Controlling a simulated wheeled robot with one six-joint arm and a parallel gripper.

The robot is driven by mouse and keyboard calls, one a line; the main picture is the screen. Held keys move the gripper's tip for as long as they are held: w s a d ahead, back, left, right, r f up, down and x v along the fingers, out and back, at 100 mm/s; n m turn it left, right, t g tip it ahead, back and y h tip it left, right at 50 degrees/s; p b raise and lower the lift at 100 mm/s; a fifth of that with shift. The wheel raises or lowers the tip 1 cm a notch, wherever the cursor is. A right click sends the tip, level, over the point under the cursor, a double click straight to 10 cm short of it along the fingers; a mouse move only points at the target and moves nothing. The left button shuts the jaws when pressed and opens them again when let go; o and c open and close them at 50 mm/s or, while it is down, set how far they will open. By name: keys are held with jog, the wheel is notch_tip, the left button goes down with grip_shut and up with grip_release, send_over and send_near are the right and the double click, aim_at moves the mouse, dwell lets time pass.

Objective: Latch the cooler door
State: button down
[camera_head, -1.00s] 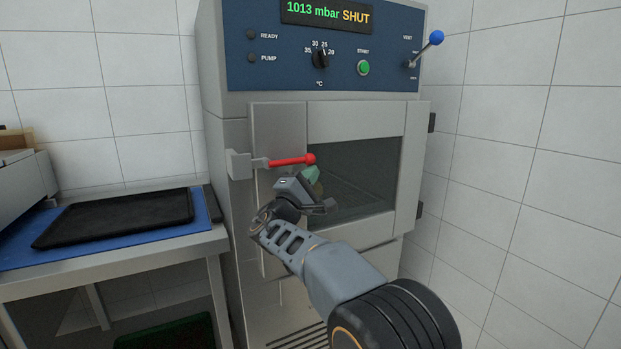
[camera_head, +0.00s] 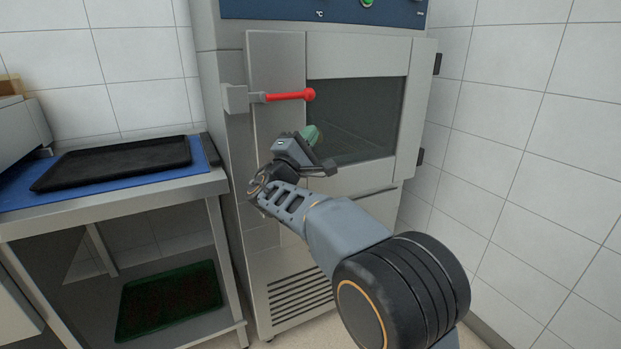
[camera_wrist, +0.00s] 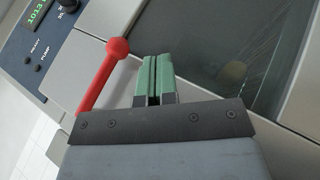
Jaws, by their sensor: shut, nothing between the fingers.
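The cooler door (camera_head: 355,54) is a steel door with a dark window (camera_head: 365,115), and it looks closed against the cabinet. Its latch handle (camera_head: 290,96) is a red lever with a ball end, roughly level, pointing right from a grey bracket (camera_head: 236,98) on the left side. My gripper (camera_head: 312,135) is in front of the door, below the red lever's ball end. In the wrist view the green fingertips (camera_wrist: 155,78) are together with nothing between them, to the right of the red lever (camera_wrist: 103,77). They appear apart from it.
A steel table (camera_head: 110,208) on the left holds a black tray (camera_head: 115,163) on a blue mat (camera_head: 206,167). A green tray (camera_head: 170,298) lies on the lower shelf. A tiled wall (camera_head: 520,150) stands close on the right. The blue control panel (camera_head: 270,9) is above the door.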

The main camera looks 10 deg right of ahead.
jog(key=s+f, duration=0.4)
jog(key=f, duration=0.3)
jog(key=shift+a, duration=0.2)
